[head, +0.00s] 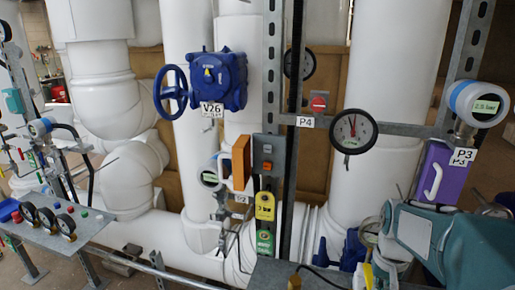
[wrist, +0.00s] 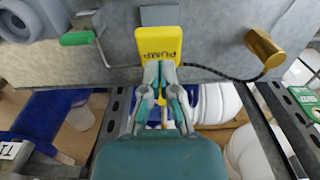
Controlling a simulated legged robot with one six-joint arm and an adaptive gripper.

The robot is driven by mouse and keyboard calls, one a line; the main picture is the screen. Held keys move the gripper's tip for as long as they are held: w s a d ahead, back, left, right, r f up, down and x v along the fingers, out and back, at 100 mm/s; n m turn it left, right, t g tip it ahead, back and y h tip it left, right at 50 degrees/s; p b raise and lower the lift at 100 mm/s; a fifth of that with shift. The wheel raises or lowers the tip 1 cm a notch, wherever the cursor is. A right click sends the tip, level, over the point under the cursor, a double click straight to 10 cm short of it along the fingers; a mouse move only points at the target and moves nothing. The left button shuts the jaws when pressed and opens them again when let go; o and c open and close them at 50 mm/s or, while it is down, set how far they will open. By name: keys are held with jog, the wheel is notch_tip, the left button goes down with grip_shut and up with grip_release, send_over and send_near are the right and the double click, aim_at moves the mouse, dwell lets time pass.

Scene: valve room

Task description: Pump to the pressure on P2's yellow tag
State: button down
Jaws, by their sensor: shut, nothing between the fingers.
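The yellow pad marked PUMP (wrist: 158,40) is upside down in the wrist view, on a grey surface. My gripper (wrist: 160,72) is shut and empty, its fingertips over the pad's lower edge; I cannot tell whether they touch it. In the head view my teal arm fills the lower right and my fingertips are not clear. A small label ending in 2 (head: 240,199) sits under a round display (head: 210,178) that is partly hidden; its reading is not legible. A yellow tag (head: 265,206) hangs right of it, its writing too small to read.
A dial gauge (head: 353,131) is beside the P4 label (head: 305,122). A digital gauge (head: 482,104) is above the P3 label (head: 463,156). A blue V26 handwheel (head: 171,90) is at upper left.

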jog(key=shift+f, duration=2.5)
jog(key=shift+r, duration=2.55)
jog(key=shift+r, duration=2)
